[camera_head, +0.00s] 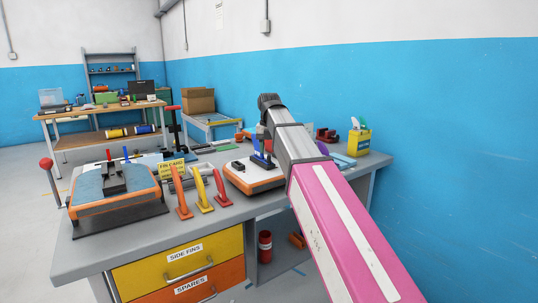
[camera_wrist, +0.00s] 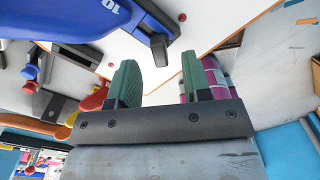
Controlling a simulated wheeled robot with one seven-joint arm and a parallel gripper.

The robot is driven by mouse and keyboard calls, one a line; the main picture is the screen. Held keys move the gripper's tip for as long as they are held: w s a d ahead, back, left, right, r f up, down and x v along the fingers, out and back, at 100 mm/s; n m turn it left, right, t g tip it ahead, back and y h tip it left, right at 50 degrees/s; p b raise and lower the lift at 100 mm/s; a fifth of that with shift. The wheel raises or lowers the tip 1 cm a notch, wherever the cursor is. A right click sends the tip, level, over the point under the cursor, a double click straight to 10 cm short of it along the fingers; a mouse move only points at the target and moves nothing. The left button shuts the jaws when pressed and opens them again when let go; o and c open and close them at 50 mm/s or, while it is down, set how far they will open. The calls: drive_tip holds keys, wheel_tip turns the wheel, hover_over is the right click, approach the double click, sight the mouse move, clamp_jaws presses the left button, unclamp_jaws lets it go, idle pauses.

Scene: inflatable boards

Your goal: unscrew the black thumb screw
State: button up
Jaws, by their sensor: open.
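A blue fin-like piece (camera_wrist: 115,18) with white "10" marking stands over a white board in the wrist view. A small black part (camera_wrist: 158,48), which looks like the thumb screw, sticks out at its lower right end. My gripper (camera_wrist: 157,78) is open, with green pads apart and nothing between them. The black part lies just beyond the gap between the pads, apparently not touched. In the head view the blue piece (camera_head: 262,160) stands on a white board with an orange edge (camera_head: 252,182). My arm hides the gripper and the screw there.
Red, yellow and orange fins (camera_head: 201,190) stand along the bench front, left of the white board. A blue-orange board (camera_head: 112,188) sits at the bench's left. A yellow holder (camera_head: 359,140) stands at the right. A black bar (camera_wrist: 76,56) lies on the white board.

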drive_tip(key=shift+r, duration=0.85)
drive_tip(key=shift+m, duration=2.1)
drive_tip(key=shift+m, duration=2)
